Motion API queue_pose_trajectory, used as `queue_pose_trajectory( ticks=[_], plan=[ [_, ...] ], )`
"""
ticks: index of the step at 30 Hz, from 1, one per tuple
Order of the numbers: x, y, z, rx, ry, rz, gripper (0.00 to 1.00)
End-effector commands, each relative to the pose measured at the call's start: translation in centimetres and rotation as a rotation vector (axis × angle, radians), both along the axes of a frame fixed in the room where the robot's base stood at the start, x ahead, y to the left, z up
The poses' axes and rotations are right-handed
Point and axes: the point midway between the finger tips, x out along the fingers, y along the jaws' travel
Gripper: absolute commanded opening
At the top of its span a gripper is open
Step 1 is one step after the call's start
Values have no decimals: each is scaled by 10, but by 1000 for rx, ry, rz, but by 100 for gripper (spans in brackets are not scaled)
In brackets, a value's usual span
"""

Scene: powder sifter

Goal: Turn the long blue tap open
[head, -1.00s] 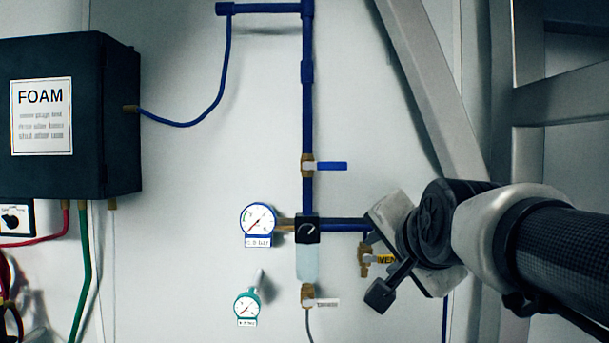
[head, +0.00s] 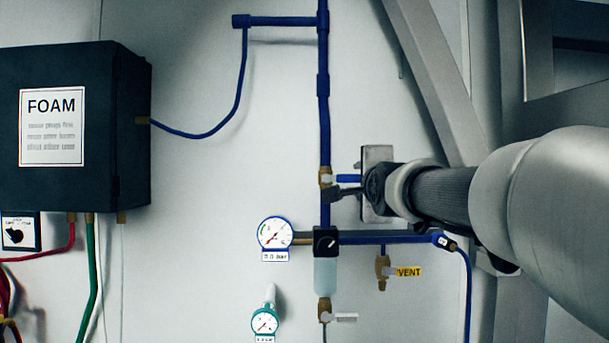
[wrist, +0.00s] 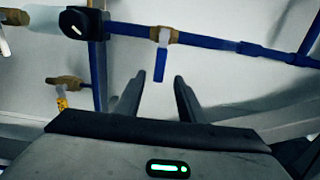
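The blue tap handle (head: 349,178) sticks out to the right, across the upright blue pipe (head: 324,120), from a brass valve body (head: 325,177). In the wrist view the blue handle (wrist: 159,67) points toward my gripper. My gripper (wrist: 159,78) is open, with one finger on each side of the handle's end and a gap on both sides. In the head view my gripper (head: 345,191) is at the handle's height, with a dark finger just below it. The other finger is hard to make out there. I see no clear contact.
Below are a round gauge (head: 275,234), a black regulator knob (head: 325,241), and a brass valve with a yellow VENT tag (head: 408,272). A second gauge (head: 264,321) is lower. The FOAM box (head: 80,130) is at left. A grey slanted beam (head: 425,70) stands at right.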

Motion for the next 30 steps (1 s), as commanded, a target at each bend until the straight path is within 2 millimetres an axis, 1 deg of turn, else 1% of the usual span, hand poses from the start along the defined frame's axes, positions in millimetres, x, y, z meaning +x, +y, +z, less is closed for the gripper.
queue_pose_trajectory(
  ticks=[1, 6, 9, 12, 15, 18, 26, 29, 30],
  plan=[
    [13, -1, 2, 1, 5, -1, 36],
    [49, 0, 3, 1, 4, 0, 36],
    [66, -1, 2, 0, 3, -1, 36],
    [79, -1, 1, -1, 2, 0, 36],
    [88, 0, 0, -1, 2, 0, 36],
    [92, 0, 0, -1, 1, 0, 36],
    [93, -1, 0, -1, 1, -1, 36],
    [92, -1, 0, -1, 1, -1, 21],
    [92, -1, 0, -1, 1, -1, 14]
  ],
)
